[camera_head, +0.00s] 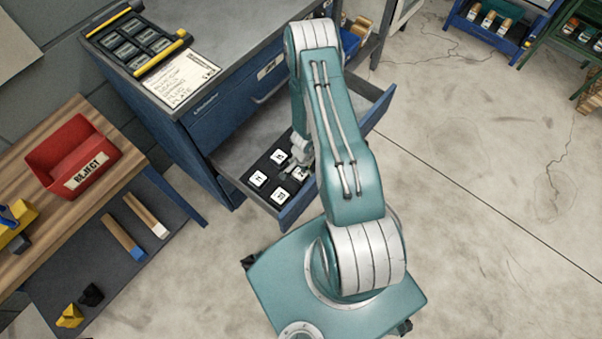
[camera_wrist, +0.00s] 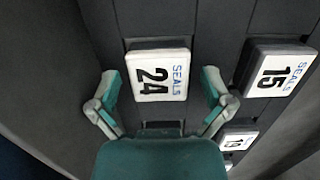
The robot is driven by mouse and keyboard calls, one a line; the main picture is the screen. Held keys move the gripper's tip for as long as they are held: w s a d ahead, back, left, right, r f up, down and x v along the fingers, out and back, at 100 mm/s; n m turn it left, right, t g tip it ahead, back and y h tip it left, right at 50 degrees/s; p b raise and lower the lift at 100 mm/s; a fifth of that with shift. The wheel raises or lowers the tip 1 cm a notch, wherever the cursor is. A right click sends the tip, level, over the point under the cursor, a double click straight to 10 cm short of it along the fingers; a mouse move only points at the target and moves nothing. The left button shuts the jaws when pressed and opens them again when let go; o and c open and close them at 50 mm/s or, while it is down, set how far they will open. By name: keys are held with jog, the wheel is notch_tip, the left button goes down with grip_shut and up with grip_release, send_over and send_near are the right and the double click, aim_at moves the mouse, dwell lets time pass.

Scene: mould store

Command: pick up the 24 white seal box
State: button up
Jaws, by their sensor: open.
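The white 24 seal box (camera_wrist: 158,75) lies label up in a dark slot of the open drawer (camera_head: 240,157). In the wrist view it sits between the two fingertips of my gripper (camera_wrist: 161,82), with a gap on each side. The gripper is open and empty. In the head view my gripper (camera_head: 299,157) is down in the drawer, and the box under it is partly hidden. Whether the fingertips are down at the box's height I cannot tell.
A 15 seal box (camera_wrist: 275,70) lies to the right of the 24 box in the wrist view. Other white boxes (camera_head: 258,179) lie close by in the drawer. The drawer's walls surround my gripper. A red reject bin (camera_head: 72,155) stands on the left bench.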

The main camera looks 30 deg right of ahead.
jog(key=shift+a, duration=0.1)
jog(key=c, duration=1.1)
